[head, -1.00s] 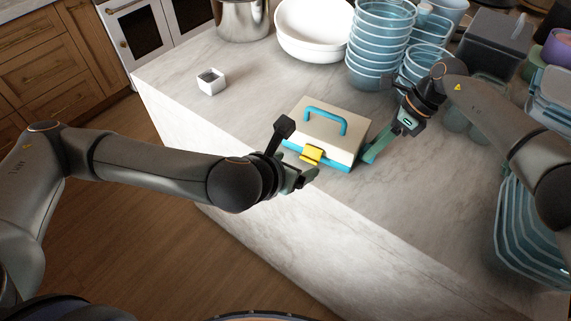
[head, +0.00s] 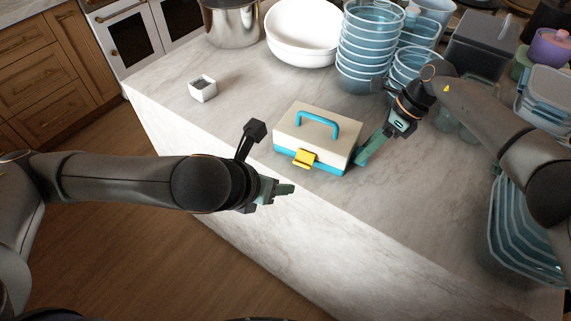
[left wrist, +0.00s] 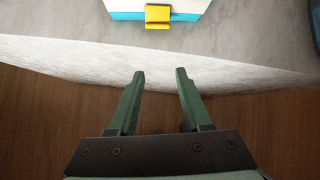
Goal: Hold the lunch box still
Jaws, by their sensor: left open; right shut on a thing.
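The lunch box (head: 310,131) is cream with a blue base, a blue top handle and a yellow front latch (head: 304,158). It stands upright and shut near the front edge of the counter. My right gripper (head: 364,157) is shut on the lunch box at its right end; the exact contact is partly hidden. My left gripper (head: 287,190) is empty, in front of the counter edge and apart from the box. In the left wrist view its two green fingers (left wrist: 160,72) are spread, with the yellow latch (left wrist: 158,16) ahead of them.
A small white square dish (head: 203,89) sits at the left of the marble counter (head: 240,100). A steel pot (head: 232,22), white bowls (head: 302,35) and stacked blue containers (head: 366,50) stand behind. More blue containers (head: 520,235) crowd the right.

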